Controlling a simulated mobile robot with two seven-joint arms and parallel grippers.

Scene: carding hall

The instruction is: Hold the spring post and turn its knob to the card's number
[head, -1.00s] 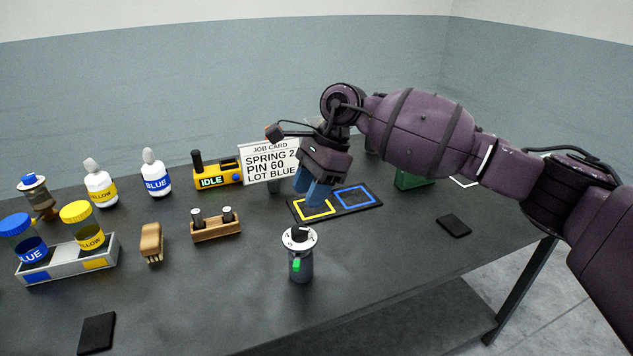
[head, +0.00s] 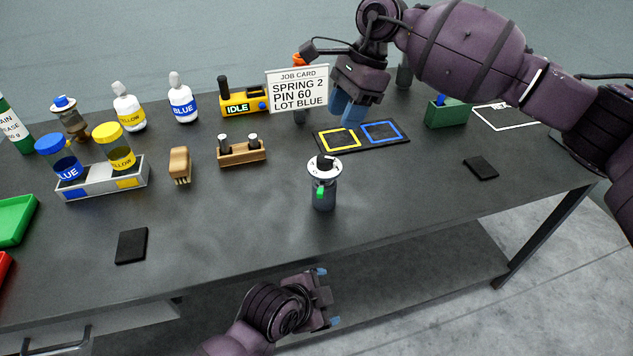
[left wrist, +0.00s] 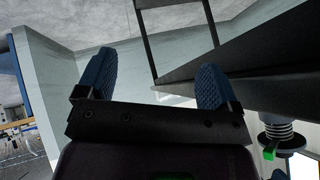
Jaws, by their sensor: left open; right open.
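The spring post (head: 323,194) stands upright on the dark table, a grey cylinder with a green tab on its side. Its knob (head: 325,164) is a black grip on a white dial; the dial marks are too small to read. The job card (head: 297,92) reads SPRING 2, PIN 60, LOT BLUE. My left gripper (head: 328,297) is open and empty in front of the table's front edge, apart from the post. Its spread fingers (left wrist: 153,78) show in the left wrist view, with the post (left wrist: 283,133) at lower right. My right gripper (head: 347,108) is open above the table, behind the post.
A black mat (head: 373,146) with yellow and blue squares lies behind the post. A wooden pin block (head: 242,156), a brush (head: 180,165) and a jar tray (head: 108,187) stand to the left. A green box (head: 447,114) is at right.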

